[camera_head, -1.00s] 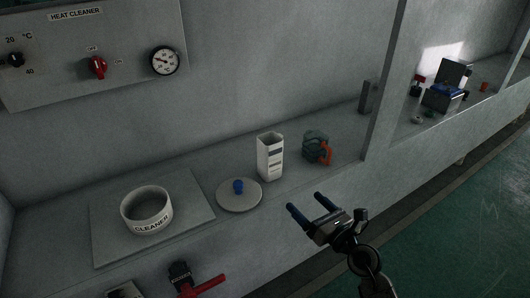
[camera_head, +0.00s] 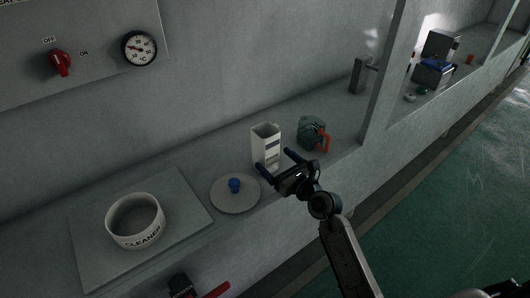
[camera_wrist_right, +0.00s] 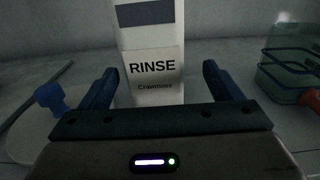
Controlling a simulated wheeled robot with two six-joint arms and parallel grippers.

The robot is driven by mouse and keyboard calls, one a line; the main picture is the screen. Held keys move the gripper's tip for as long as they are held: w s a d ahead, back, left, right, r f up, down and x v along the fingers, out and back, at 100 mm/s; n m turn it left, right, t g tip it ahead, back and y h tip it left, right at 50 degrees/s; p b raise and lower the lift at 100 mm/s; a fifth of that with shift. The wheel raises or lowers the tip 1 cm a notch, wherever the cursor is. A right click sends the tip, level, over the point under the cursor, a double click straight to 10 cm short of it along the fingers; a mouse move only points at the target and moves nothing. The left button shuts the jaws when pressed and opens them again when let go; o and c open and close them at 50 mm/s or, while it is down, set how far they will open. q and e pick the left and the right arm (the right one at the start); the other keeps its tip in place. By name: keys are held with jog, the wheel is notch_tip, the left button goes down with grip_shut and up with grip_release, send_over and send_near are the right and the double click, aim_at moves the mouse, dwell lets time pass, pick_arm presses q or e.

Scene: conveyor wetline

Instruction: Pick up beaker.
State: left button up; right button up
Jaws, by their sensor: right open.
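A tall white square-sided beaker (camera_head: 265,143) with an open top and dark bands stands upright on the grey counter. In the right wrist view the beaker (camera_wrist_right: 152,55) shows its "RINSE" label in the middle, ahead of the gripper. My right gripper (camera_head: 275,162) is open at the near side of the beaker. Its two blue fingers point at the beaker, one to each side in the right wrist view (camera_wrist_right: 160,75). Whether they reach around its sides I cannot tell. The gripper holds nothing.
A round lid with a blue knob (camera_head: 234,186) lies left of the beaker. A teal jug with an orange handle (camera_head: 312,131) stands close on the right. A white "CLEANER" bowl (camera_head: 137,221) sits further left. A wall post (camera_head: 382,90) rises beyond the jug.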

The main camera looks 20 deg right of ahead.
aim_at(272, 159)
jog(key=w, duration=0.1)
jog(key=w+a, duration=0.2)
jog(key=shift+w+r, duration=0.2)
jog(key=shift+r, duration=0.15)
jog(key=shift+w+a, duration=0.15)
jog(key=shift+w, duration=0.3)
jog(key=c, duration=1.4)
